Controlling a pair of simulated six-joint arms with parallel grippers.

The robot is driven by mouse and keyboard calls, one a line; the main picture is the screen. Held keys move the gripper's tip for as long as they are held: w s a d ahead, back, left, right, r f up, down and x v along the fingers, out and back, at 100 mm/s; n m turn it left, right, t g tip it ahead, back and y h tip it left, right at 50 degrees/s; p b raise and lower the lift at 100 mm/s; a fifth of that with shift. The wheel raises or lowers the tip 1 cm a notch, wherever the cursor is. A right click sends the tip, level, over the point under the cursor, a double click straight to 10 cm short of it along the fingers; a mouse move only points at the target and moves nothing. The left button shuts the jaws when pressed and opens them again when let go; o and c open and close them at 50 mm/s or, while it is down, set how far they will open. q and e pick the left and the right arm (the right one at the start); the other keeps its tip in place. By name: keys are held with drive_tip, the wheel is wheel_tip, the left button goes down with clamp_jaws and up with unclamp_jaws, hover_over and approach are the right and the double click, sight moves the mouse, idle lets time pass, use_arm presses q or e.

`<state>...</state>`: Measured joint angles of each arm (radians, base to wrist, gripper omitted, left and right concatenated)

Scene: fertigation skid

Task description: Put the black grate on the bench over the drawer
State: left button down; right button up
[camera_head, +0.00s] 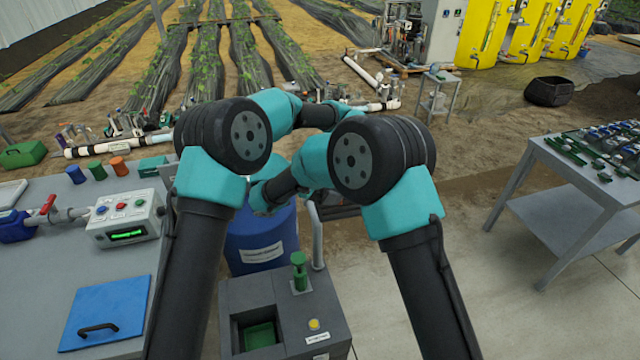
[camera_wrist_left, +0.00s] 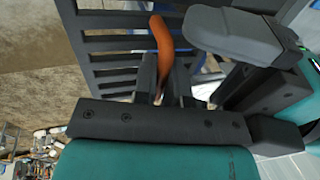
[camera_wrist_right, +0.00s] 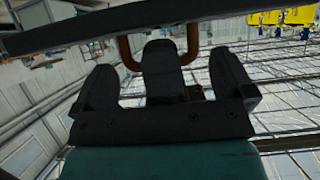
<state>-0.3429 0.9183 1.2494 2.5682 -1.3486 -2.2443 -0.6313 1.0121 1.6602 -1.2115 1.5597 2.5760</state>
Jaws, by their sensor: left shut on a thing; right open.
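The black grate (camera_wrist_left: 112,44) fills the upper part of the left wrist view, its slats close to the camera. My left gripper (camera_wrist_left: 160,85) is shut on its orange-brown handle (camera_wrist_left: 163,45). In the right wrist view a dark bar (camera_wrist_right: 100,29), likely the grate's edge, crosses the top with a brown U-shaped handle (camera_wrist_right: 193,48) below it. My right gripper (camera_wrist_right: 165,75) is open, its fingers apart near that handle; I cannot tell whether they touch. In the head view my arms hide both grippers and most of the grate. The grey bench (camera_head: 40,275) is at left; I cannot identify the drawer.
A blue plate (camera_head: 110,305) with a black handle and a control box (camera_head: 125,215) lie on the bench. A blue barrel (camera_head: 255,240) and a grey cabinet (camera_head: 335,325) with a recess stand centre. Another table (camera_head: 590,175) holding parts is right. The floor between is clear.

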drive_tip(key=shift+x, duration=0.8)
drive_tip(key=shift+c, duration=0.4)
drive_tip(key=c, duration=0.7)
use_arm(q)
drive_tip(key=c, duration=1.1)
unclamp_jaws()
drive_tip(key=v, duration=1.2)
